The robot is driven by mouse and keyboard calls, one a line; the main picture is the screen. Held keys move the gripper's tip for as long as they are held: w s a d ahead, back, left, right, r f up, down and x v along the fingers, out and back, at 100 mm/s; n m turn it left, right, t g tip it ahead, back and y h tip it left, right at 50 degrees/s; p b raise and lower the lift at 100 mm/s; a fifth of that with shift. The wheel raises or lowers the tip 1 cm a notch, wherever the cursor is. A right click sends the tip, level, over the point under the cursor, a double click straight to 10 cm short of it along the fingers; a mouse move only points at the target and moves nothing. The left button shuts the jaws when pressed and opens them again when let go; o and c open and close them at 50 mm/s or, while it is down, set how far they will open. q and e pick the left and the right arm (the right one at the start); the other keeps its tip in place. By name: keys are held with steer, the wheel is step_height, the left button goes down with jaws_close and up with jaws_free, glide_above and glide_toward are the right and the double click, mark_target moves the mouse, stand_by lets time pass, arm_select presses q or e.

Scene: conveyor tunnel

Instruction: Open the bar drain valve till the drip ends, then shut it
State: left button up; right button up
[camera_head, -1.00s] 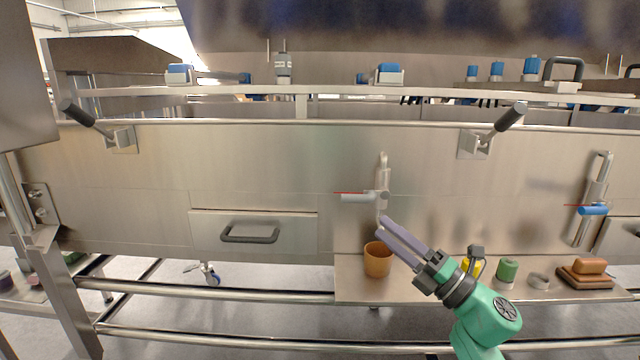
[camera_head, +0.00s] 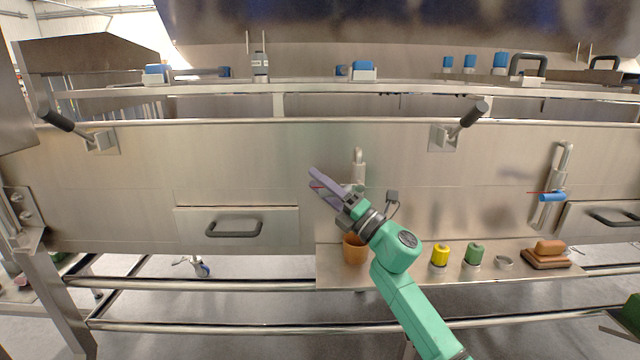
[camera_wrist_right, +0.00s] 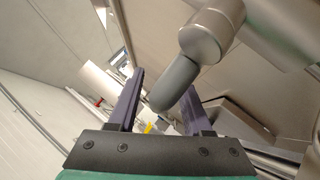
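The left drain valve, a vertical metal pipe (camera_head: 358,165), stands on the steel front wall in the head view; its pale bar handle is mostly hidden behind my right gripper. My right gripper (camera_head: 319,186) reaches up to it with its two fingers apart. In the right wrist view the right gripper (camera_wrist_right: 160,95) is open, and a rounded grey end on a metal fitting (camera_wrist_right: 210,35) shows between or in front of the fingers; contact cannot be told. An orange cup (camera_head: 355,249) stands on the shelf below the valve. Any drip is too small to see. My left gripper is out of view.
A second valve with a blue handle (camera_head: 552,197) is at right. The low shelf (camera_head: 335,278) also bears a yellow jar (camera_head: 440,255), a green jar (camera_head: 475,254), a metal ring (camera_head: 504,262) and brown blocks (camera_head: 547,252). A drawer (camera_head: 236,226) is at left.

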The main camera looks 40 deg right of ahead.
jaws_close()
stand_by(1.2)
